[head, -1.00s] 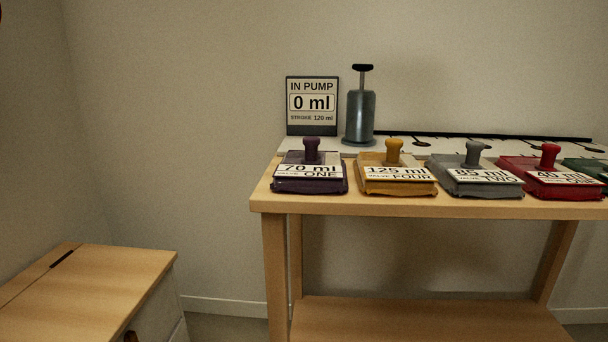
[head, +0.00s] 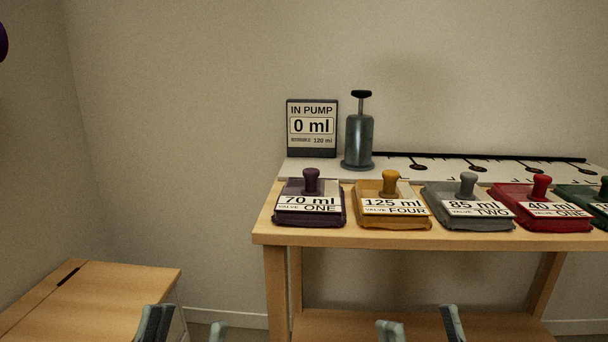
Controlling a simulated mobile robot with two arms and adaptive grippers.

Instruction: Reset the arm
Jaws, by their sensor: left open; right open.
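My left gripper (head: 185,326) shows at the bottom edge, left of the middle, with its two fingertips apart. It is open and empty, in front of the low wooden cabinet's right side. My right gripper (head: 420,326) shows at the bottom edge, right of the middle, also open and empty. It stands in front of the wooden table's lower shelf. Only the fingertips of both show; the rest of both arms is below the picture.
A wooden table (head: 330,236) bears a purple box (head: 309,208), a yellow box (head: 391,205), a grey box (head: 467,208), a red box (head: 540,208) and a green box (head: 580,200). A pump (head: 359,142) and a sign (head: 312,128) reading 0 ml stand behind. A low cabinet (head: 95,300) is left.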

